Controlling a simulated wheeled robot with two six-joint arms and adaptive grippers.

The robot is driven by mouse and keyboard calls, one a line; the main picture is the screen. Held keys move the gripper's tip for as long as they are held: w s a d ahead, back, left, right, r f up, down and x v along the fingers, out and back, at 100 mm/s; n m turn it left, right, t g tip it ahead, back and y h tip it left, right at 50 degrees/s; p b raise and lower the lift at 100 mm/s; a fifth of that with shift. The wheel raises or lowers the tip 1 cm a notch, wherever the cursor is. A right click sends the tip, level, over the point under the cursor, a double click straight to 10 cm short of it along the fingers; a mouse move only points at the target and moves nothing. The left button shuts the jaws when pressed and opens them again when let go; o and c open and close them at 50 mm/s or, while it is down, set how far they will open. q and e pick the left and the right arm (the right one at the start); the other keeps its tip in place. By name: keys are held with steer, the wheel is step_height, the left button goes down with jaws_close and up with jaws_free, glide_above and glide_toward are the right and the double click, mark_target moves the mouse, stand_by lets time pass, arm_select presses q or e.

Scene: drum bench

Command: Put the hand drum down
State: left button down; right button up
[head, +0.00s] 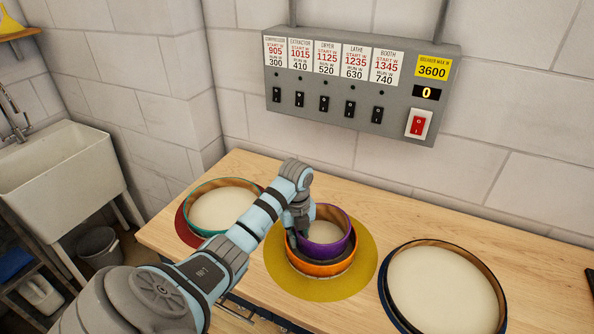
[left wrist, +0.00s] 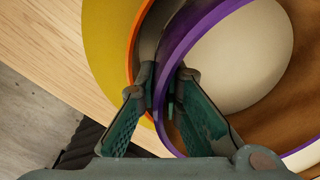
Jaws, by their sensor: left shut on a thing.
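A small drum with a purple shell (head: 337,248) and a pale head sits at or just above the inside of an orange drum (head: 324,269). The orange drum stands on a round yellow mat (head: 320,290) on the bench. My left gripper (head: 298,238) reaches down at the purple drum's left side. In the left wrist view my left gripper (left wrist: 168,95) is shut on the purple rim (left wrist: 198,28), with the orange rim (left wrist: 131,45) just outside the fingers. I cannot tell whether the purple drum touches anything below. My right gripper is not in view.
A teal drum (head: 190,229) stands on a red mat at the left of the wooden bench (head: 240,167). A large dark blue drum (head: 440,243) stands at the right. A switch panel (head: 300,112) hangs on the wall behind. A sink (head: 60,165) is at the far left.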

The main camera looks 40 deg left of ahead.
arm_select(q)
steer(key=shift+f, duration=0.2)
steer(key=shift+f, duration=0.35)
steer(key=c, duration=2)
jaws_free()
steer(key=shift+r, duration=0.15)
